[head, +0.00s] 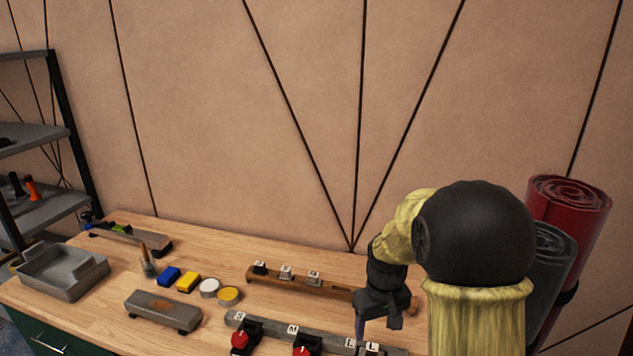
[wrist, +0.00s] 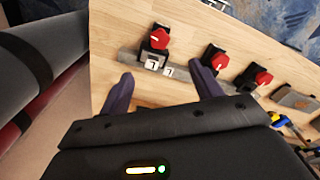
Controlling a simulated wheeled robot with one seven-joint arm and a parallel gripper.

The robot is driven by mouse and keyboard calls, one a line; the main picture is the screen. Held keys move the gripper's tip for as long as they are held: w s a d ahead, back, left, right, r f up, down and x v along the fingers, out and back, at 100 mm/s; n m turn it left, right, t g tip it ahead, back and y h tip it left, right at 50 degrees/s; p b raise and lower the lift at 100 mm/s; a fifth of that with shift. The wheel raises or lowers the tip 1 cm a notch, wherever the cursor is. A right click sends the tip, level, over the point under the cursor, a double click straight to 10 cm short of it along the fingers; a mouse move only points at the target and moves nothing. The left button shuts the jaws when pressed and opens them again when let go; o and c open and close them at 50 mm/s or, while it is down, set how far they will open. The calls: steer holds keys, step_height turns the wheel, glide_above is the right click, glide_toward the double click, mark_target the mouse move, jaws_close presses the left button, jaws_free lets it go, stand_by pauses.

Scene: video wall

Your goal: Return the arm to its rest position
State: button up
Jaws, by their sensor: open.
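My gripper (head: 378,326) hangs over the right part of the wooden table (head: 105,312) in the head view, in front of the right end of the wooden rail.
A grey rail (head: 270,330) bears red-knobbed black blocks and small white lettered tiles. A grey tray (head: 65,285) and shelving (head: 45,210) stand left. Red (head: 572,215) and grey (head: 545,275) rolls stand right.

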steer(key=s+r+m+t, duration=0.1)
steer(key=s+m+t, duration=0.1)
steer(key=s, duration=1.1)
steer(key=shift+s+m, duration=0.3)
steer(key=shift+m, duration=0.1)
steer(key=shift+a+r, duration=0.1)
